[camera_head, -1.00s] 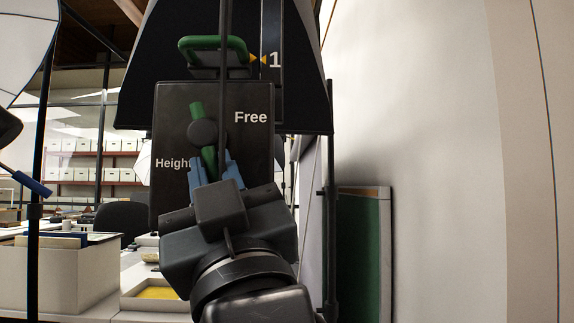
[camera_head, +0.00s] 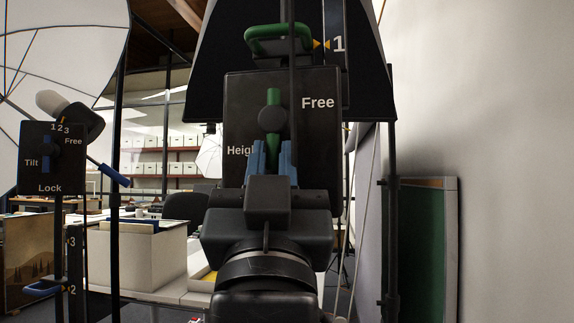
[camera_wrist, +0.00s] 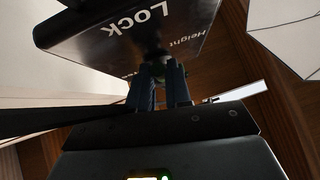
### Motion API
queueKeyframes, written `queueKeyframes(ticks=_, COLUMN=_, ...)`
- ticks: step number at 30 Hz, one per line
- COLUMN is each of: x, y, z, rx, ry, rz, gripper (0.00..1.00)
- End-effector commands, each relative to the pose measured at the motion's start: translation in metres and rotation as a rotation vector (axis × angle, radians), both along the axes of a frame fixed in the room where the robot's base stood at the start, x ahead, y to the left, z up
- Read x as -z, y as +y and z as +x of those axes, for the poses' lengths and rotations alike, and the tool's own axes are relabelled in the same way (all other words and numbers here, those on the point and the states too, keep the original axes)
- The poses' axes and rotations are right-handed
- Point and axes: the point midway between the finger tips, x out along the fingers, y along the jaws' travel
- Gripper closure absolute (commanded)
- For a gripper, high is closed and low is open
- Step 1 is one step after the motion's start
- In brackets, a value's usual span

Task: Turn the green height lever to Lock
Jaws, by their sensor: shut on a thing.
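The green height lever (camera_head: 273,97) is on a black panel (camera_head: 238,98) around a dark round hub (camera_head: 272,118). It stands about upright. The panel reads "Free" at upper right and "Height" at left, partly covered. My gripper (camera_head: 272,158) has its blue fingers shut on the lever's lower end, below the hub. In the wrist view my gripper (camera_wrist: 163,70) reaches up to the panel underside (camera_wrist: 100,40), where "LOCK" and "Height" read. A little green of the lever (camera_wrist: 177,68) shows beside the fingers, mostly hidden.
A green handle (camera_head: 278,32) sits above the panel, near a "1" scale mark. A second panel (camera_head: 38,180) with a blue Tilt lever (camera_head: 47,155) stands at left. A pale box (camera_head: 150,255) is on the table. A green board (camera_head: 425,240) leans by the right wall.

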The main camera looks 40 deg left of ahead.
Motion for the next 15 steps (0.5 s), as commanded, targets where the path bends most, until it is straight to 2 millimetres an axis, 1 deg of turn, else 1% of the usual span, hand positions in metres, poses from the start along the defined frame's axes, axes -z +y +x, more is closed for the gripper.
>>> queueKeyframes(ticks=11, x=-0.0024, y=0.0003, z=0.0018, rx=0.001, ry=0.004, rz=0.002, gripper=1.0)
queueKeyframes(ticks=12, x=-0.0025, y=0.0003, z=0.0018, rx=0.001, ry=0.003, rz=0.003, gripper=0.78)
queueKeyframes(ticks=15, x=-0.0023, y=0.0002, z=0.0013, rx=0.001, ry=0.002, rz=0.003, gripper=0.68)
